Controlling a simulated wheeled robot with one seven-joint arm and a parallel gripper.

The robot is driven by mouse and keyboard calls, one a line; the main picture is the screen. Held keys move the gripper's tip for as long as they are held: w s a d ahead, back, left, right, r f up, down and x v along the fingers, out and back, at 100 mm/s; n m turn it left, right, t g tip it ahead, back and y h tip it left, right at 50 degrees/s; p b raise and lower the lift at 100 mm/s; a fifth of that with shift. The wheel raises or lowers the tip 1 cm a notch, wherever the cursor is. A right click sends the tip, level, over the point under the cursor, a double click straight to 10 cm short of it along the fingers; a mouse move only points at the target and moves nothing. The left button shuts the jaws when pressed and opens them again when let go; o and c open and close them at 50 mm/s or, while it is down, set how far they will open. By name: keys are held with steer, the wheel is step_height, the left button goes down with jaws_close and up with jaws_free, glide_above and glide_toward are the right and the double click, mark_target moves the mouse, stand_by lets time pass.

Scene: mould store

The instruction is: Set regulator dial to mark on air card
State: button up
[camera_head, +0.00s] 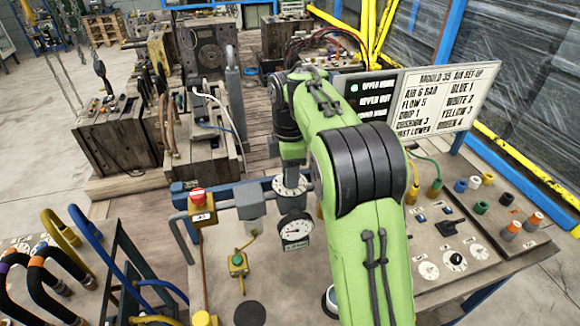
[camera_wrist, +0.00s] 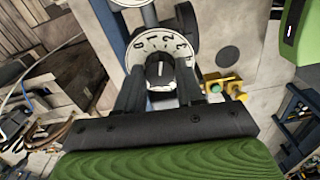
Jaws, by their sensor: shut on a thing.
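The regulator dial (camera_wrist: 160,44) is a white numbered ring around a dark knob (camera_wrist: 160,70) with a white line on it. My gripper (camera_wrist: 160,84) is shut on the knob, one finger on each side. The numbers are partly hidden, and I cannot tell which one the line meets. In the head view the dial (camera_head: 290,186) sits on the pipe above a round pressure gauge (camera_head: 296,230), whose needle reading is too small to tell. The white air card (camera_head: 440,100) stands behind my arm and reads "AIR 6 BAR" and "FLOW 5".
A yellow box with a red button (camera_head: 198,205) stands left of the regulator. A panel with several small dials (camera_head: 456,260) and coloured fittings lies right of my arm. Bent hoses (camera_head: 60,255) stand at lower left.

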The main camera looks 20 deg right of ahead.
steer(key=m+p, duration=0.3)
steer(key=m, duration=0.3)
steer(key=shift+r+m, duration=0.15)
steer(key=shift+m, duration=0.15)
steer(key=m+p, duration=0.3)
steer(key=m, duration=0.3)
steer(key=m+p, duration=0.1)
steer(key=m, duration=0.5)
steer(key=shift+m, duration=0.3)
steer(key=m, duration=0.6)
steer(key=shift+m+p, duration=0.3)
steer(key=shift+m, duration=0.1)
steer(key=o, duration=1)
steer(key=shift+o, duration=0.2)
